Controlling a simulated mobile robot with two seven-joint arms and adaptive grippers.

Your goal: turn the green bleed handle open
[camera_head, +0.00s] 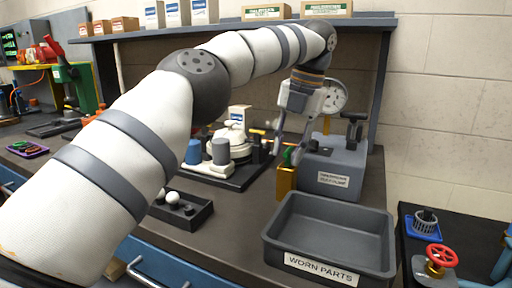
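The green bleed handle (288,154) is a small green piece on top of a brass-coloured block (287,181), beside the grey pump box (335,172) with a white label. My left gripper (287,155) reaches down from above, with its fingertips at the handle. Its two fingers stand apart, with the green piece showing between the tips. The fingers partly hide the handle, and I cannot tell whether they touch it. A round dial gauge (335,97) shows behind the gripper. My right gripper is not in view.
A grey "WORN PARTS" tray (319,263) stands in front of the pump box and looks empty. A black tray with white and grey parts (221,150) is to the left. A shelf (230,29) with boxes overhangs the bench. A red valve wheel (442,257) is at lower right.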

